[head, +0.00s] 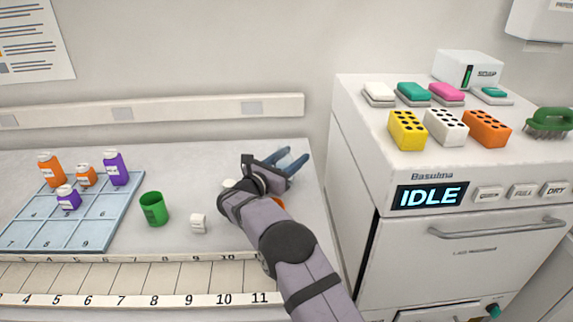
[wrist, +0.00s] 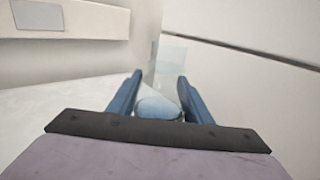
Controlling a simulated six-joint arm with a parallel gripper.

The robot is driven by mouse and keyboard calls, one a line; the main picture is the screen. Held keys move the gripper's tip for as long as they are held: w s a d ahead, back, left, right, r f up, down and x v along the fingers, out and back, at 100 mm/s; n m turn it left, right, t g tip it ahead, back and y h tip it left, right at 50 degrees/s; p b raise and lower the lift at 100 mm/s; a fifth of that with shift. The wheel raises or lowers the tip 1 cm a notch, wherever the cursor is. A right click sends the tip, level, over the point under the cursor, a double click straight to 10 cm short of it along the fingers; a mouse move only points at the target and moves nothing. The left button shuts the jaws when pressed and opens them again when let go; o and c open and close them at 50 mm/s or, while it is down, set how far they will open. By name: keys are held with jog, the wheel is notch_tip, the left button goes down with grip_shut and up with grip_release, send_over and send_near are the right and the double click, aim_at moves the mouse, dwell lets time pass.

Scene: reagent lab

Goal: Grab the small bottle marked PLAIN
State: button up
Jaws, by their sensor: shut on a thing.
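My gripper (head: 296,156) is over the right end of the bench, its blue fingers pointing away to the right. In the wrist view the fingers (wrist: 160,77) are shut on a clear, pale blue thing (wrist: 158,107). I see no readable label on it and cannot tell if it is a bottle. On the blue numbered tray (head: 92,232) at left stand a larger orange bottle (head: 50,168), a small orange bottle (head: 86,175), a larger purple bottle (head: 115,168) and a small purple bottle (head: 67,198). Their label words are too small to read.
A green cup (head: 154,209) and a small white block (head: 198,223) stand right of the tray. My arm partly hides a white thing and an orange thing. At right, a white machine (head: 440,180) showing IDLE carries coloured blocks, soap dishes and a green brush (head: 549,122).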

jog(key=shift+r, duration=0.25)
notch_tip(320, 180, up, 10)
jog(key=b, duration=0.1)
jog(key=shift+f, duration=0.25)
dwell(0.9)
jog(key=shift+r, duration=0.15)
